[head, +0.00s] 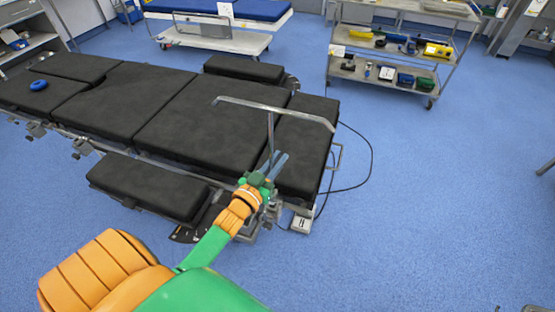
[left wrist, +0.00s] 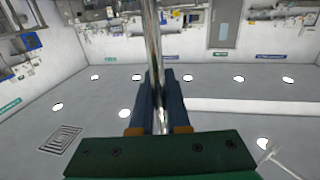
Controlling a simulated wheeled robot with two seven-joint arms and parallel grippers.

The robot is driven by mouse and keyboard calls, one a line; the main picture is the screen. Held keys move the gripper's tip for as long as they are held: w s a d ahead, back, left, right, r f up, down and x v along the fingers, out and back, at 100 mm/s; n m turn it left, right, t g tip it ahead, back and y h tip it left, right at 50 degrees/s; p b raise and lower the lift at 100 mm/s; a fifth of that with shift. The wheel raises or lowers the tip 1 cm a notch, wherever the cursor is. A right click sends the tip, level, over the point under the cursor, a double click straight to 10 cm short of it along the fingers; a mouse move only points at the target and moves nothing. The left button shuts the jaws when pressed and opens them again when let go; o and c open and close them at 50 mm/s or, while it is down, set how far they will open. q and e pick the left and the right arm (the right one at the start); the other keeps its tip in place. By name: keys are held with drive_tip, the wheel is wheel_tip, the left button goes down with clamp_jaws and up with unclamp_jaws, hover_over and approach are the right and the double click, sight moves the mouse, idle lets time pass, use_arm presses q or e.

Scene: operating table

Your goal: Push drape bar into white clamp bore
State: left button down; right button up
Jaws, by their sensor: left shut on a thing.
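The drape bar is a thin grey metal T, with a long crossbar (head: 290,111) above the right end of the operating table and a post (head: 270,130) running down from it. My left gripper (head: 277,161) is shut on the post, which stands about upright. In the left wrist view the shiny post (left wrist: 152,40) runs between the two dark blue fingers (left wrist: 162,95). The post's lower end is hidden behind my gripper and wrist. Metal fittings (head: 275,212) show at the table edge beside my wrist; I cannot make out the white clamp or its bore there. My right gripper is out of view.
The black-padded operating table (head: 185,110) fills the middle left, with a blue ring (head: 38,85) on it. A small white box (head: 301,224) and a black cable (head: 369,165) are at its right end. A trolley (head: 395,55) stands back right. The right floor is clear.

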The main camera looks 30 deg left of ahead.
use_arm(q)
drive_tip(key=shift+s+f+b, duration=0.1)
drive_tip(key=shift+f+b, duration=1.05)
drive_tip(key=shift+f, duration=0.4)
drive_tip(key=c, duration=0.8)
unclamp_jaws()
drive_tip(key=s, duration=0.7)
drive_tip(key=shift+d, duration=0.15)
